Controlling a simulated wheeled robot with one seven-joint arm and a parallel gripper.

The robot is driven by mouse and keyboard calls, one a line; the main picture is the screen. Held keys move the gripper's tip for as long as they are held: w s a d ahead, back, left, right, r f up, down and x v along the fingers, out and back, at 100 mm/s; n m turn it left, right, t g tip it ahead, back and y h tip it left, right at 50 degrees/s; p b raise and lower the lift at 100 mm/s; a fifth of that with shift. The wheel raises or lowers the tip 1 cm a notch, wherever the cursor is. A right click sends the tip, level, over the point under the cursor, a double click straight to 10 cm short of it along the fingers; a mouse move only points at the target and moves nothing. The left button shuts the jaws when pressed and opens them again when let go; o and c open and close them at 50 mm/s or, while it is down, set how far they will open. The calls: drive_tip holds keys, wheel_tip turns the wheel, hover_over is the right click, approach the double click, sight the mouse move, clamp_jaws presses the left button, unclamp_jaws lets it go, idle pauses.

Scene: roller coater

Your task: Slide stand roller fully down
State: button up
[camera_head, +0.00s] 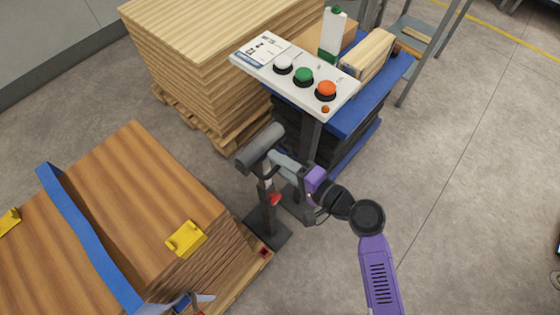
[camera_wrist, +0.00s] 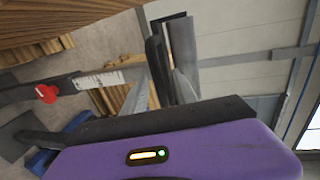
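The stand roller (camera_head: 260,148) is a dark grey horizontal cylinder on an upright post above a flat dark base plate (camera_head: 264,232). A red knob (camera_head: 274,199) is on the post, below the roller; the knob also shows in the wrist view (camera_wrist: 46,93). Beside it there, a white scale strip (camera_wrist: 100,80) runs along the post, and the visible part of the post is extended. My gripper (camera_head: 279,158) is at the right end of the roller, close to or touching it. Its fingers overlap the roller and post, so I cannot tell whether they are closed on anything.
A strapped stack of wood boards (camera_head: 150,190) with yellow corner pieces (camera_head: 187,239) is at the left. A control panel (camera_head: 297,72) with white, green and orange buttons stands just behind my gripper. Another board stack (camera_head: 205,75) is behind.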

clamp_jaws()
drive_tip(key=shift+f, duration=0.1)
idle(1.3)
